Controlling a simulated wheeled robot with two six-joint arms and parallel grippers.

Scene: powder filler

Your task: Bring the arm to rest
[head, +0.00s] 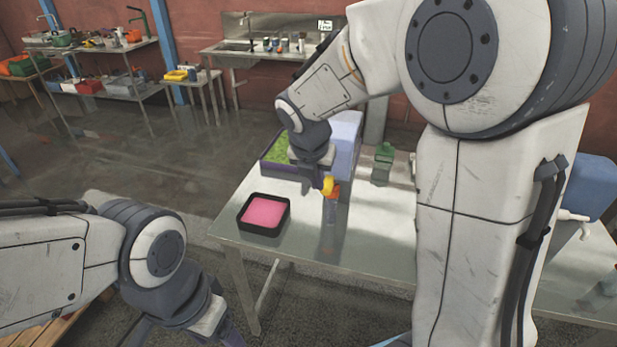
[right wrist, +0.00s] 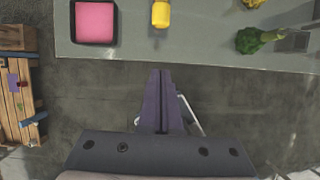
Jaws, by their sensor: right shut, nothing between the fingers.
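My right arm reaches in from the upper right of the head view. Its gripper (head: 306,183) points down there, in front of the yellow item and the green-filled tray. In the right wrist view the right gripper's fingers (right wrist: 160,74) are together with nothing between them. They appear over the floor just short of the table's edge. My left gripper (head: 182,318) is at the bottom left of the head view, low beside the table, with its fingertips cut off by the frame.
A metal table (head: 380,245) holds a black tray with pink contents (head: 264,213), a yellow item (head: 328,186), a green-filled tray (head: 276,147), a pale blue box (head: 345,140) and a green object (head: 383,155). A wooden crate (right wrist: 18,95) stands on the floor at left in the wrist view.

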